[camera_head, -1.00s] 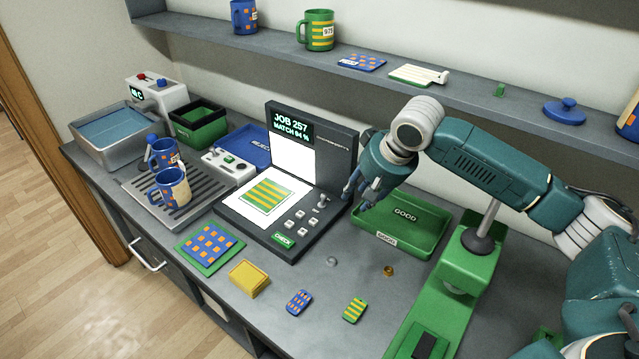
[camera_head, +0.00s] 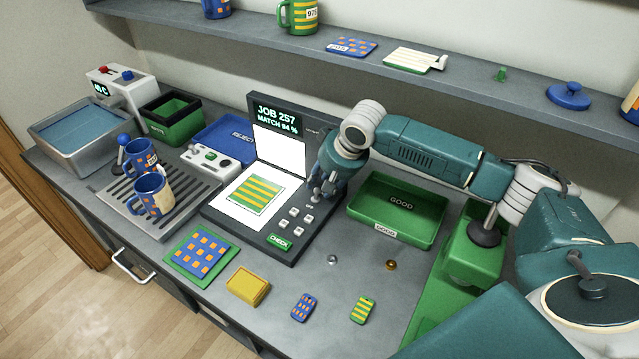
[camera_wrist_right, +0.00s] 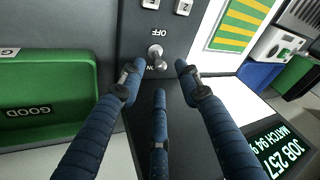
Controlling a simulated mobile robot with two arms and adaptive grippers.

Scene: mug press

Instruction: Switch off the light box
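The dark light box (camera_head: 236,226) stands open on the bench, its white panel lit under a striped green-and-yellow sheet (camera_head: 252,194). Its raised screen (camera_head: 278,119) reads JOB 257, MATCH 94 %. The metal toggle switch (camera_wrist_right: 156,56) shows in the right wrist view between an OFF label and a partly hidden ON label. My right gripper (camera_head: 318,188) is over the box's right side. In the right wrist view its blue fingers (camera_wrist_right: 157,74) are spread around the switch, with nothing held. I cannot tell whether a finger touches it. My left gripper is out of view.
The green GOOD tray (camera_head: 440,222) is close to the right of the box, and the blue REJECT tray (camera_head: 215,135) is behind its left. Two mugs stand on a grey drip rack (camera_head: 117,201). Small samples lie in front. A shelf (camera_head: 230,43) runs above.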

